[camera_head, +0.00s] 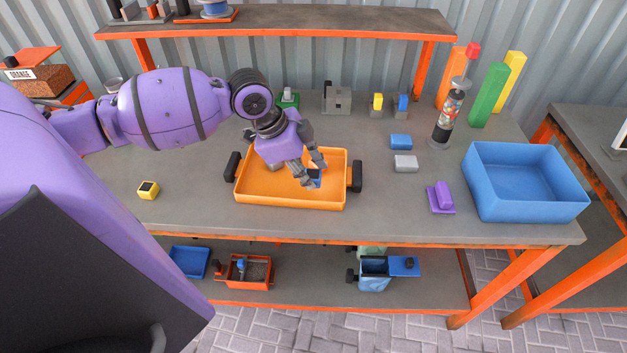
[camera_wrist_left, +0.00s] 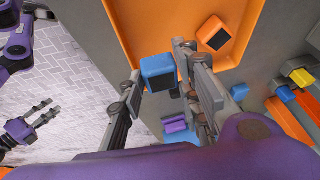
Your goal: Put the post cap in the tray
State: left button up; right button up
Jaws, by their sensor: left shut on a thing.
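The orange tray (camera_head: 262,197) with black side handles sits on the grey workbench. My left gripper (camera_head: 308,175) points down over the right half of the tray, shut on a small blue post cap (camera_head: 315,182) with a dark face. In the left wrist view the blue post cap (camera_wrist_left: 158,72) sits between the fingers, with the orange tray (camera_wrist_left: 125,22) behind it. I cannot tell whether the cap touches the tray floor. My right gripper (camera_wrist_left: 42,118) shows only in the left wrist view, fingers apart and empty over the paving.
A yellow block with a dark top (camera_head: 148,190) lies left of the tray. Right of it are a blue block (camera_head: 400,141), a grey block (camera_head: 405,163), a purple piece (camera_head: 440,198) and a blue bin (camera_head: 525,205). A clear dispenser (camera_head: 450,110) stands behind.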

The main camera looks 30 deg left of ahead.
pick_arm(q)
jog(key=shift+w+a+f, duration=0.15)
jog(key=shift+w+f, duration=0.55)
jog(key=shift+f, duration=0.1)
jog(key=shift+w+f, duration=0.2)
jog(key=shift+f, duration=1.5)
pick_arm(e)
jog(key=shift+s+d+f, duration=0.2)
jog(key=shift+s+f, duration=0.2)
pick_arm(q)
jog(key=shift+f, duration=0.1)
jog(key=shift+f, duration=0.1)
jog(key=o, duration=0.8)
